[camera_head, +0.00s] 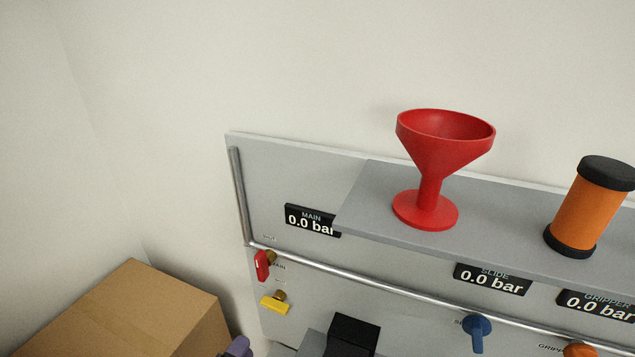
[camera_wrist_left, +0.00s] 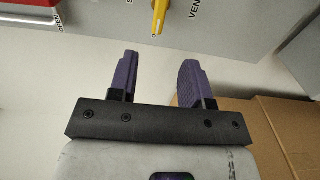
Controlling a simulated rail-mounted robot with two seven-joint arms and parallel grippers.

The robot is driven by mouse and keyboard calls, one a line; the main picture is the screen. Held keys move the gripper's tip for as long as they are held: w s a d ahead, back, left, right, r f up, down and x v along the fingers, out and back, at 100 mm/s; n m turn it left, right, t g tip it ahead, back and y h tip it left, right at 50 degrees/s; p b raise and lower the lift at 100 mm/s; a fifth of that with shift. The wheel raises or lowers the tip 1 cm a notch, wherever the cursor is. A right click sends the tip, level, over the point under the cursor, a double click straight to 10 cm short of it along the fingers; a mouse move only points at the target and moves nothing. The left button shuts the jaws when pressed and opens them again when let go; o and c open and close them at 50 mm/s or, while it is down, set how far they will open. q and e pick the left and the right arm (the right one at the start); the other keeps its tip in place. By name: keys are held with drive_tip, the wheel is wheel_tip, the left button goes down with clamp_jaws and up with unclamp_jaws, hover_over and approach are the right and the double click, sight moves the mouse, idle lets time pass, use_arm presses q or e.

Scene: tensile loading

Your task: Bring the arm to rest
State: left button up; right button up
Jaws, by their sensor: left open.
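My left gripper (camera_head: 238,347) shows only as a purple fingertip at the bottom edge of the head view, just right of the cardboard box. In the left wrist view the left gripper (camera_wrist_left: 157,77) has its two purple fingers apart, with nothing between them. The yellow valve handle (camera_wrist_left: 159,17) on the grey panel is beyond the fingertips and apart from them. It also shows in the head view (camera_head: 275,304), below the red valve handle (camera_head: 262,265). My right gripper is in neither view.
A cardboard box (camera_head: 125,310) stands at the lower left; it also shows close beside the gripper in the wrist view (camera_wrist_left: 285,120). The panel's shelf (camera_head: 375,205) holds a red funnel (camera_head: 430,175) and an orange cylinder (camera_head: 590,207). A horizontal rail (camera_head: 350,282) crosses the panel.

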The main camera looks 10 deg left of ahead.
use_arm(q)
drive_tip(key=s+d+f+m+g+h, duration=0.1)
drive_tip(key=s+d+m+g, duration=0.2)
drive_tip(key=m, duration=0.4)
drive_tip(key=s+d+f+m+g, duration=0.25)
drive_tip(key=m+g, duration=0.25)
drive_tip(key=m, duration=0.3)
drive_tip(key=s+a+r+m+g+y+p, duration=0.1)
drive_tip(key=s+a+r+g+y, duration=0.15)
drive_tip(key=s, duration=0.45)
drive_tip(key=s+a+r+m+g+y, duration=0.1)
drive_tip(key=s+a+r+y, duration=0.15)
drive_tip(key=s, duration=0.55)
drive_tip(key=s+d+f+g+p, duration=0.15)
drive_tip(key=s+f, duration=0.35)
drive_tip(key=s, duration=0.7)
wheel_tip(320, 180, up, 38)
drive_tip(key=p, duration=3.7)
drive_tip(key=shift+r+g+p, duration=0.15)
drive_tip(key=shift+g+p, duration=0.15)
drive_tip(key=shift+g, duration=0.1)
